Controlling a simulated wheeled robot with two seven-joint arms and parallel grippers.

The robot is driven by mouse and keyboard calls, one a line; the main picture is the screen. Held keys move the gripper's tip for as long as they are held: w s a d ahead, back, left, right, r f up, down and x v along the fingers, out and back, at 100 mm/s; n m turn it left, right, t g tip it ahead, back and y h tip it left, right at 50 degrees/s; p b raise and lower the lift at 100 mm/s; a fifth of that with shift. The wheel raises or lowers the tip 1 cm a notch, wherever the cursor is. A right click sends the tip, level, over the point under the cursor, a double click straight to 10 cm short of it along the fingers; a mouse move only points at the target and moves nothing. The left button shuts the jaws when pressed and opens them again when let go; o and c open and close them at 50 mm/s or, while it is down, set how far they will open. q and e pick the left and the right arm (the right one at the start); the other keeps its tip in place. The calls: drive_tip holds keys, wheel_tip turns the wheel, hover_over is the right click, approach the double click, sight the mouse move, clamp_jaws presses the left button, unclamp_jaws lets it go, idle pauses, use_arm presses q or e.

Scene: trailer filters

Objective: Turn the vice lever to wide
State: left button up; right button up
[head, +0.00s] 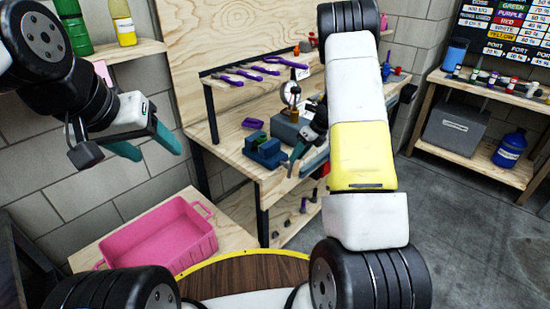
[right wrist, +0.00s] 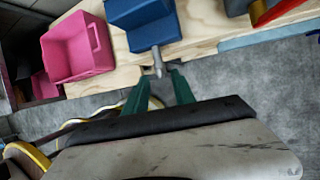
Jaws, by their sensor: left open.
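The blue vice (head: 265,151) is at the front edge of the wooden workbench. It also shows at the top of the right wrist view (right wrist: 143,24), where its grey lever (right wrist: 158,64) points down toward my right gripper (right wrist: 160,74). The green fingers of that gripper stand apart, with the lever's end between their tips and a gap visible on each side. In the head view, my right gripper (head: 296,157) is just right of the vice, partly hidden by my arm. My left gripper (head: 158,154) is open and empty in the air at the left, away from the vice.
A pink crate (head: 160,238) stands on a low wooden surface at lower left. A grey block with a dial gauge (head: 291,97) is behind the vice. Purple-handled tools (head: 262,68) lie on the shelf above. Grey floor is clear at right.

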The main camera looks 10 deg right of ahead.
sight(291, 168)
drive_tip(key=x, duration=0.7)
drive_tip(key=shift+a+f, duration=0.2)
drive_tip(key=shift+f, duration=0.15)
clamp_jaws()
